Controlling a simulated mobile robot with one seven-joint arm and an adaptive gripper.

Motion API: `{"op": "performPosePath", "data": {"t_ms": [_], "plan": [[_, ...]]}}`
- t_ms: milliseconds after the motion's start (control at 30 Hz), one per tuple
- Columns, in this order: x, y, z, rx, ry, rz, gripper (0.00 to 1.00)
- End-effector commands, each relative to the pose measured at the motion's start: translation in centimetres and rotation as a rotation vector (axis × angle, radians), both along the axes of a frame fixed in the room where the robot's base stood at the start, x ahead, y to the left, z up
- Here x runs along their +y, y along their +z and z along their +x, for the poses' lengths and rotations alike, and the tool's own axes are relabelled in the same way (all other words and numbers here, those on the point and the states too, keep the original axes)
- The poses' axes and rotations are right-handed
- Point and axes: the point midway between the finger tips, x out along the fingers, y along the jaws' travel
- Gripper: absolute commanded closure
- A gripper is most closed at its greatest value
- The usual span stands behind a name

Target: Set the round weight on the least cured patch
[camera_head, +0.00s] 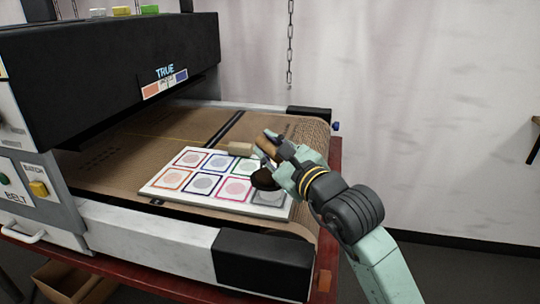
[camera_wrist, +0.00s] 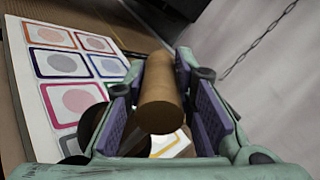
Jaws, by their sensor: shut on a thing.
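My gripper (camera_head: 277,150) is shut on the brown wooden handle of the round weight; the handle (camera_wrist: 160,95) stands between the finger pads in the wrist view. Its dark round base (camera_head: 264,181) is over the right end of the patch board (camera_head: 150,188), near the grey patch (camera_head: 270,197). I cannot tell whether it touches the board. A yellow patch (camera_wrist: 168,148) is mostly hidden behind the handle and gripper.
The board lies on the brown dryer belt (camera_head: 115,150). The dark dryer hood (camera_head: 110,60) rises at the left with a small colour label (camera_head: 165,84). A pale tan cylinder (camera_head: 241,149) shows beside my fingers. A chain (camera_head: 290,45) hangs behind.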

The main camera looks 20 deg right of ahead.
Motion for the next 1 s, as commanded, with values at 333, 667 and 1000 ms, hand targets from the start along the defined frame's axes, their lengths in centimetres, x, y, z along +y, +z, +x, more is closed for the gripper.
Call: {"op": "performPosePath", "data": {"t_ms": [333,667,1000], "plan": [[-0.3,-3.0,0.1,-0.004,-0.002,0.003,1.00],[-0.2,-3.5,0.1,-0.005,0.000,0.000,1.00],[-0.2,-3.6,0.2,0.000,0.000,0.001,0.57]]}}
